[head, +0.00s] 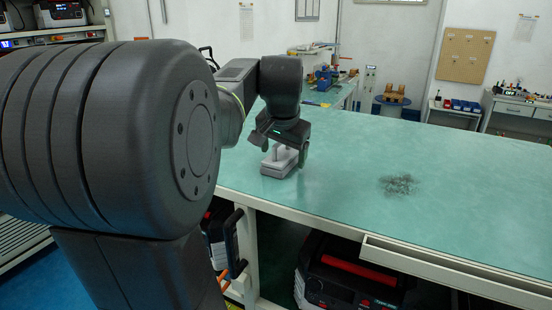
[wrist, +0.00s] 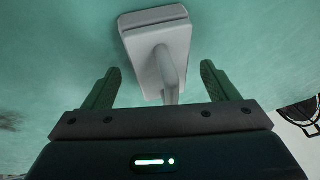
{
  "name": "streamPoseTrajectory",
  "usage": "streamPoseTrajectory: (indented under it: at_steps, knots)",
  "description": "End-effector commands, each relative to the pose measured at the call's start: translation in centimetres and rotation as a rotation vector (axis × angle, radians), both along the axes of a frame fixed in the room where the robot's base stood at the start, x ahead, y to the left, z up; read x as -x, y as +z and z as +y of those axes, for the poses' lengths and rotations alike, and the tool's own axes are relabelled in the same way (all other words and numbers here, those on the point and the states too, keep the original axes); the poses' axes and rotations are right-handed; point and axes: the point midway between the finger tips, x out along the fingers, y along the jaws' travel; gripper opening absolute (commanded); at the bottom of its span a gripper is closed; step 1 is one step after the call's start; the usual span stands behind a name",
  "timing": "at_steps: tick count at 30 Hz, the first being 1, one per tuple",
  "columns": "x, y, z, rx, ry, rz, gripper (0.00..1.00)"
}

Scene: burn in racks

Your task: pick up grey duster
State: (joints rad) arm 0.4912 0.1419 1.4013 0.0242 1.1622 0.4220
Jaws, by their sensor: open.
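The grey duster (head: 279,163) lies on the green worktop near its front left edge, with its handle facing up. In the wrist view the duster (wrist: 143,50) runs from the top middle down between the two fingers, its upright handle toward the gripper. My gripper (head: 284,143) is just above the duster in the head view, its fingers on either side of it. In the wrist view my gripper (wrist: 160,85) is open, with a gap between each finger and the handle. Whether a finger touches the duster's block cannot be told.
A patch of dark debris (head: 399,184) lies on the green worktop (head: 340,150) to the right. The rest of the worktop near the duster is clear. A drawer (head: 450,272) sticks out under the front edge. A black and red case (head: 350,280) stands below.

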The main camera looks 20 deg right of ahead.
Motion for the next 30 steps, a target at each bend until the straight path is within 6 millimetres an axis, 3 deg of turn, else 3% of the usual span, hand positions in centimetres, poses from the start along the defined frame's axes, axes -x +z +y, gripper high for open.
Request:
streamPoseTrajectory:
  at_steps: [5, 12, 23, 30]
  knots:
    - [0.0, 0.0, 0.0, 0.000, 0.000, 0.000, 0.78]
    - [0.0, 0.0, 0.0, 0.000, 0.000, 0.000, 0.31]
    - [0.0, 0.6, 0.0, 0.001, 0.000, -0.002, 0.30]
    - [-0.1, 4.1, 0.0, 0.002, 0.000, -0.004, 0.30]
